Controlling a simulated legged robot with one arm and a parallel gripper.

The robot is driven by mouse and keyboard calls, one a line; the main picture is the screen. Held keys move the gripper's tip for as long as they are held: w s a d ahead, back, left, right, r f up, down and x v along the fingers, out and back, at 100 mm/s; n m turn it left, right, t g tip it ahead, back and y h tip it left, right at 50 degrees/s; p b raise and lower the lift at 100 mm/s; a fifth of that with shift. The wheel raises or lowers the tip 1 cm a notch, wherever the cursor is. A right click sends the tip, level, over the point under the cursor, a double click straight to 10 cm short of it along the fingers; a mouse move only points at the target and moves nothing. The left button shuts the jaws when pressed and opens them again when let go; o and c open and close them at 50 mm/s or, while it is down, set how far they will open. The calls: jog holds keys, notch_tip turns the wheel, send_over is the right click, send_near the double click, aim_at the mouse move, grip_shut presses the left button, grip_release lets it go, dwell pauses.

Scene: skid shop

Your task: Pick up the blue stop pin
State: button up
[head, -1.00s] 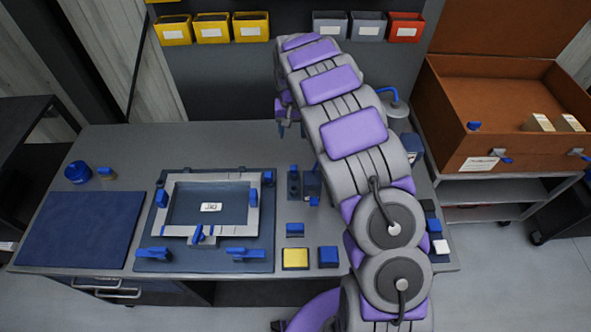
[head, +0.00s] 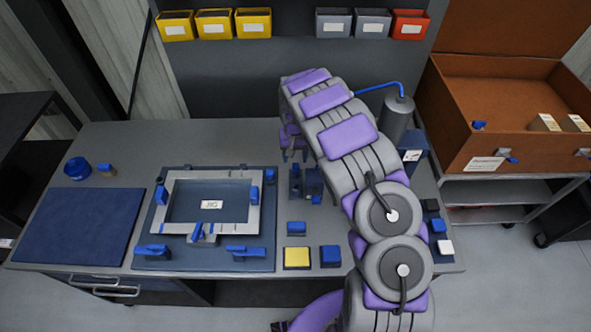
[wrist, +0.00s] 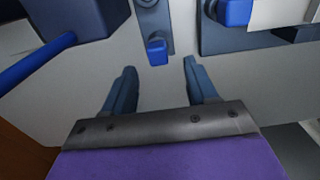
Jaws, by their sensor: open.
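A small blue piece, which looks like the blue stop pin (wrist: 157,50), stands at the end of a narrow grey holder strip (wrist: 152,16) in the wrist view. In the head view the pin (head: 294,171) is on the bench, right of the jig. My gripper (wrist: 160,68) is open and empty, its fingers pointing toward the pin. The pin is just beyond the fingertips, roughly centred between them. In the head view my gripper (head: 294,154) is small, close behind the pin. The pin's lower part is not clear.
A dark block (wrist: 85,18) and a blue rod (wrist: 35,65) lie left of the fingers in the wrist view. The jig (head: 257,210) with blue clamps is beside the holder. A grey canister (head: 397,120) stands right of my arm. The blue mat (head: 80,227) is bare.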

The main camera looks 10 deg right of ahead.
aim_at(296, 165)
notch_tip(296, 165, down, 4)
jog(key=shift+s+f+b, duration=0.15)
jog(key=shift+b, duration=0.25)
grip_shut()
dwell(0.4)
